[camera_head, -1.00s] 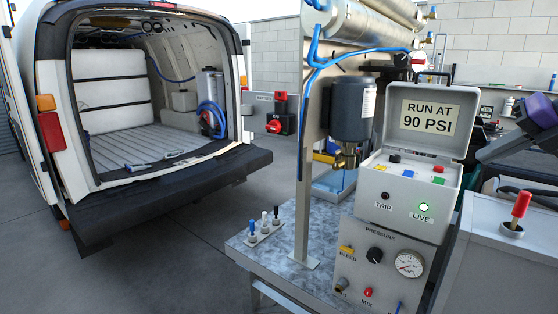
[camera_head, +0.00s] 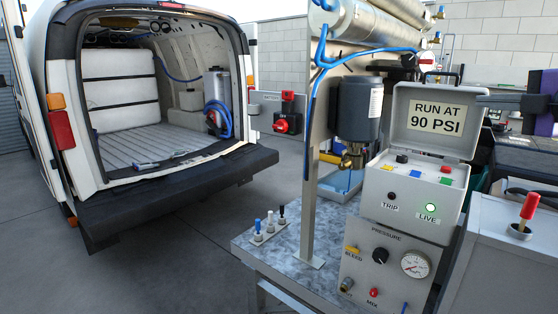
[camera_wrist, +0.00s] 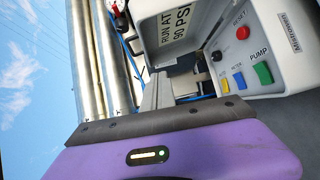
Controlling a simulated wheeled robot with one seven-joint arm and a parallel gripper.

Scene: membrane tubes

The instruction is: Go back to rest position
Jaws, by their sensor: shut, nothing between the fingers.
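My gripper (camera_head: 482,98) is at the right edge of the head view, level and pointing left, beside the open lid of the control box (camera_head: 391,205). In the wrist view its thin grey fingers (camera_wrist: 157,78) are together with nothing between them. The purple gripper body fills the bottom of that view. The control box also shows in the wrist view (camera_wrist: 285,72), with a red RESET button and a green PUMP button. Its sign reads RUN AT 90 PSI, and the green LIVE lamp is lit in the head view.
Silver membrane tubes (camera_head: 375,22) sit on a frame above the bench (camera_head: 268,255). A pressure panel (camera_head: 385,262) is below the control box. A van (camera_head: 62,150) is open at left, with clear floor in front.

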